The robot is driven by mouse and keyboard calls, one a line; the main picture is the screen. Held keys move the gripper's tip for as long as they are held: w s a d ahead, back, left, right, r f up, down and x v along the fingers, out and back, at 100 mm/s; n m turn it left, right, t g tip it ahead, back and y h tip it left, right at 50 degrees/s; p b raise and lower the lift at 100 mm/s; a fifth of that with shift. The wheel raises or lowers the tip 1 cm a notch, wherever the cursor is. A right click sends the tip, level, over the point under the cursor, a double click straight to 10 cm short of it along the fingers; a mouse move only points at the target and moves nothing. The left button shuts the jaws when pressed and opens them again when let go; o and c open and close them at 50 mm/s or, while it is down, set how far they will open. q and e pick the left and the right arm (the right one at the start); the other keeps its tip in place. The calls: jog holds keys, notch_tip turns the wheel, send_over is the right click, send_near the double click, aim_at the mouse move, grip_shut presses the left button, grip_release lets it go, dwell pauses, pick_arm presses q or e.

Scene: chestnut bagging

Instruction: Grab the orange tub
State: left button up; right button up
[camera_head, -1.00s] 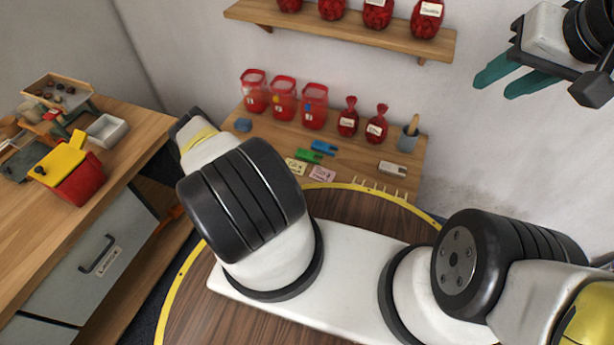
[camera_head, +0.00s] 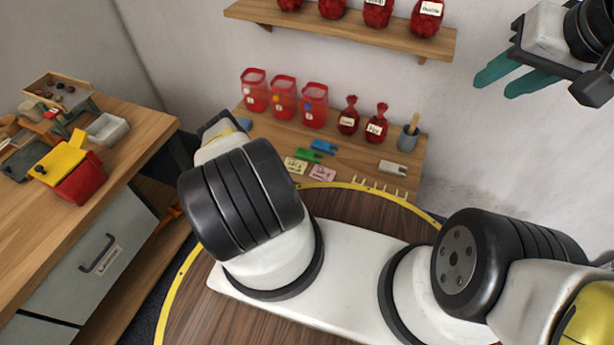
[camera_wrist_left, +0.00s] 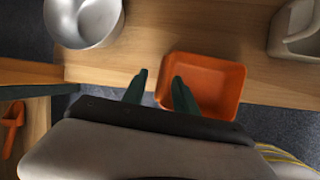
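The orange tub (camera_wrist_left: 222,78) is a square, open container near the edge of a wooden surface in the left wrist view. I cannot make it out in the head view. My left gripper (camera_wrist_left: 160,76) is open, with two dark green fingers. Its right finger overlaps the tub's left side and its left finger is outside that side; contact cannot be told. My left fingers are hidden in the head view. My right gripper (camera_head: 494,87) has teal fingers apart, empty, high at the upper right in front of the wall.
A metal bowl (camera_wrist_left: 84,20) stands left of the tub, and a pale container (camera_wrist_left: 298,32) stands to the right. In the head view, a red bin with a yellow lid (camera_head: 80,182) is on the left bench. Red tubs (camera_head: 284,97) and bags line the back table.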

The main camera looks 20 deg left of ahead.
pick_arm(q)
grip_shut()
dwell(1.4)
